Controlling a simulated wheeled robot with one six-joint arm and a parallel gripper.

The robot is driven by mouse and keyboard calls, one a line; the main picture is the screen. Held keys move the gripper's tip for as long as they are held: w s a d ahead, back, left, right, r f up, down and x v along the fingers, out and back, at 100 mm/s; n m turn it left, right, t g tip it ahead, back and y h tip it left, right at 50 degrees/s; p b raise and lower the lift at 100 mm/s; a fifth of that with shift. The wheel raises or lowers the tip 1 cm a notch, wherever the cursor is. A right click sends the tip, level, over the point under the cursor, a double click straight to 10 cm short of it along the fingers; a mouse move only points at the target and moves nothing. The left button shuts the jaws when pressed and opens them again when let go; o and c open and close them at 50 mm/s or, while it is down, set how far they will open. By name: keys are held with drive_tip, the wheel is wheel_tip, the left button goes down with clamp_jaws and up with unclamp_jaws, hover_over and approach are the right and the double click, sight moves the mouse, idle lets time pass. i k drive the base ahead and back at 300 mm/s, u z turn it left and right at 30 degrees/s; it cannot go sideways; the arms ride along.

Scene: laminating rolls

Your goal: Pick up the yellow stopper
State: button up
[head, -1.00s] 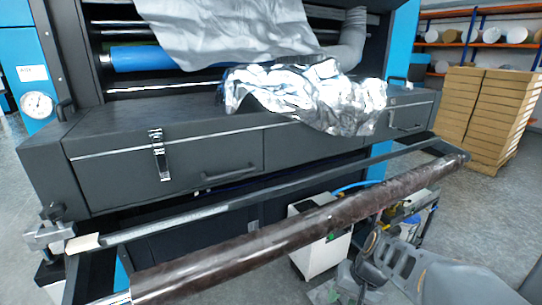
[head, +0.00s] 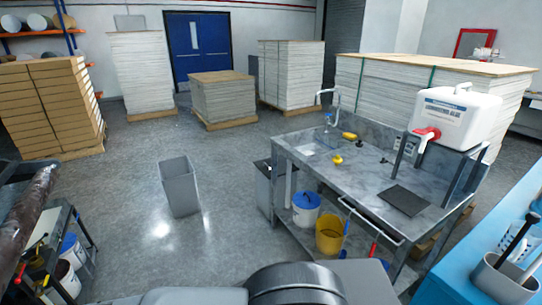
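A small yellow piece with a raised knob, which looks like the yellow stopper (head: 337,159), lies on the grey top of the metal sink table (head: 360,180), right of the middle of the head view. A second, longer yellow object (head: 349,135) lies just behind it near the tap; it is too small to tell what it is. My gripper is not in view; only grey parts of my arm show along the bottom edge, well short of the table.
A white canister with a red tap (head: 455,112) stands at the table's right. A yellow bucket (head: 329,236) and a white bucket (head: 306,208) sit on the lower shelf. A grey bin (head: 179,186) stands on open floor to the left. A blue counter (head: 470,270) is at right.

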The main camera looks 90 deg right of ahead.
sight(337, 160)
drive_tip(key=z, duration=3.5)
drive_tip(key=k, duration=0.85)
drive_tip(key=u, duration=1.65)
drive_tip(key=i, duration=1.15)
drive_tip(key=u, duration=0.75)
drive_tip(key=k, duration=0.3)
drive_tip(key=z, duration=0.1)
